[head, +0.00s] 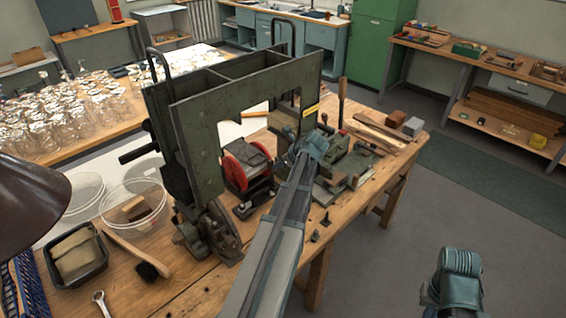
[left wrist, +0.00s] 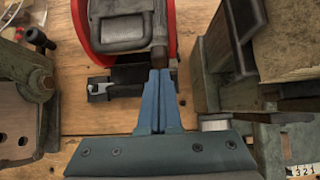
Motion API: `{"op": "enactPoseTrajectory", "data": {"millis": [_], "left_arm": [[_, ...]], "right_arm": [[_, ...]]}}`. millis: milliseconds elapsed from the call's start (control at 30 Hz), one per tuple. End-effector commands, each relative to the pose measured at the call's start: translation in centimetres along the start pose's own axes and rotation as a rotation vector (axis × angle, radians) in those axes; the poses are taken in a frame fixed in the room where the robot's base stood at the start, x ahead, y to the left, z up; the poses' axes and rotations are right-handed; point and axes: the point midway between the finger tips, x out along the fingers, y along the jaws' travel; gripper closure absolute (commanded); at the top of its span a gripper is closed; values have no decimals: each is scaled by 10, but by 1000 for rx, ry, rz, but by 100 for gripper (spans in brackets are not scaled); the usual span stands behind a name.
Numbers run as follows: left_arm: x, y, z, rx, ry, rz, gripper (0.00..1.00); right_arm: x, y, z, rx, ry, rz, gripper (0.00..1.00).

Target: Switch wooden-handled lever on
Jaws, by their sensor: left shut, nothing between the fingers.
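The wooden-handled lever (head: 341,100) stands nearly upright at the right side of the green machine on the bench, its handle pointing up. Its lower end is hidden behind machine parts. I cannot make it out in the left wrist view. My left gripper (head: 296,152) is over the bench, left of and nearer than the lever, apart from it. In the left wrist view its blue fingers (left wrist: 161,78) are together and empty, just in front of the red-sided reel (left wrist: 82,25). Part of my right arm shows at lower right, but its fingers do not.
The tall green frame (head: 220,100) rises left of my left gripper. The red reel (head: 238,168) sits under it. Wooden strips (head: 375,125) and small blocks (head: 412,126) lie right of the lever. A brush, tub and spanner (head: 101,303) are at front left. Open floor lies to the right.

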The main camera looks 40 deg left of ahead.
Motion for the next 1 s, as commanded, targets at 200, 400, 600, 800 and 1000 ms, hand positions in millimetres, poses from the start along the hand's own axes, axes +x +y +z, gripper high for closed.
{"op": "enactPoseTrajectory", "data": {"millis": [200,400,600,800,1000], "left_arm": [[5,0,8,-1,4,0,100],[7,0,11,0,2,0,100],[8,0,12,0,-1,0,100],[8,0,13,0,-4,0,100],[-2,1,5,1,-2,-1,100]], "right_arm": [[-2,0,0,0,0,0,100],[-2,0,0,0,0,0,100],[-2,0,0,0,0,0,100],[-2,0,0,0,0,0,100],[-5,0,0,0,0,0,100]]}}
